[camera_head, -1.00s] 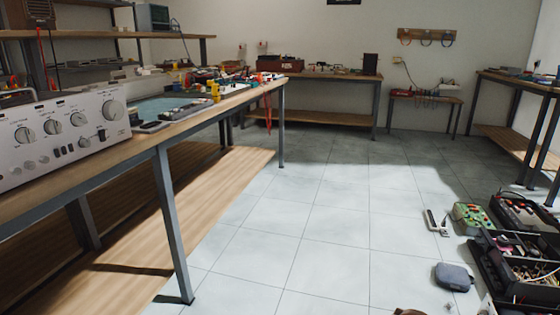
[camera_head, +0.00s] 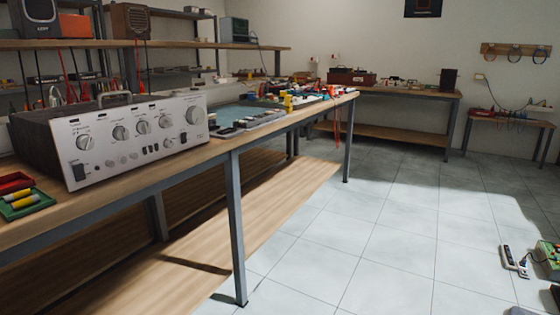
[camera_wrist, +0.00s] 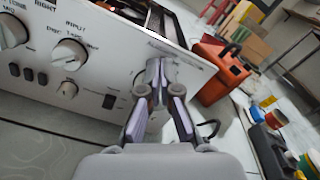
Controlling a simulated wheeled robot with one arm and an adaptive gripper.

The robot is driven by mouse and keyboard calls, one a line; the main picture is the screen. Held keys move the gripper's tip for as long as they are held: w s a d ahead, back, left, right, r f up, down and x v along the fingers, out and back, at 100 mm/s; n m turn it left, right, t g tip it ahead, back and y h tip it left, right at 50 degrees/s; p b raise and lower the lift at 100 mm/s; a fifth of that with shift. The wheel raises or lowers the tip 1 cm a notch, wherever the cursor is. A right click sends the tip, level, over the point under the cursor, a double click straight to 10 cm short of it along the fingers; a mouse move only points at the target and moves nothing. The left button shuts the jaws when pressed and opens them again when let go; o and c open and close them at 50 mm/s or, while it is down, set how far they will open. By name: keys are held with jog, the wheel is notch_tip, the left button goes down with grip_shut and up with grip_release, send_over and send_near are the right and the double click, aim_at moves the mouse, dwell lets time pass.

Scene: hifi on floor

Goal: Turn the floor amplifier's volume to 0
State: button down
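In the wrist view, a white-fronted amplifier (camera_wrist: 88,65) with dark top vents is seen close up and tilted. Its panel bears round knobs, such as one below the word INPUT (camera_wrist: 68,54), a smaller knob (camera_wrist: 67,90) and dark switches (camera_wrist: 109,101). My gripper (camera_wrist: 160,68) is at the right end of this panel. Its two fingers lean together at the tips. They cover that part of the panel, so I cannot tell whether a knob is between them. My gripper does not show in the head view.
A similar silver amplifier (camera_head: 138,134) stands on the left workbench (camera_head: 180,168). In the wrist view, an orange case (camera_wrist: 216,72) stands right of the close amplifier, with small containers beyond. Clear tiled floor (camera_head: 375,240) lies right of the bench. A power strip (camera_head: 514,262) lies at right.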

jog(key=shift+w+d+f+p, duration=0.1)
jog(key=shift+w+f+p, duration=0.1)
jog(key=shift+p, duration=0.5)
jog(key=shift+w+d+f+b, duration=0.2)
jog(key=shift+w+f+b, duration=0.1)
jog(key=shift+b, duration=0.1)
jog(key=shift+r, duration=0.25)
jog(key=p+v, duration=0.1)
jog(key=v, duration=0.5)
jog(key=shift+w+r, duration=0.2)
jog(key=shift+r, duration=0.05)
jog(key=shift+r, duration=0.1)
